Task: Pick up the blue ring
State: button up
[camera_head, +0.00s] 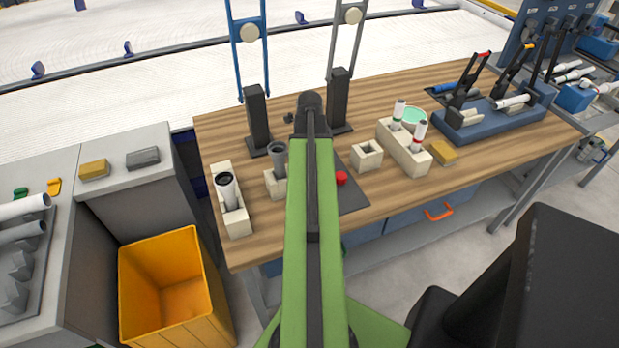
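I cannot make out a blue ring for certain in the head view. A blue cylinder (452,88) lies at the bench's right part, by the black clamps. My green arm reaches forward over the bench and ends in a dark rounded joint. My gripper is not visible; the arm hides the bench beneath it.
Grey pipe pieces stand in beige holders (236,220) at the bench's left. An empty beige holder (367,155) and a red button (341,178) are right of my arm. Two dark posts stand behind. A yellow bin (170,285) is at lower left, and a black object at lower right.

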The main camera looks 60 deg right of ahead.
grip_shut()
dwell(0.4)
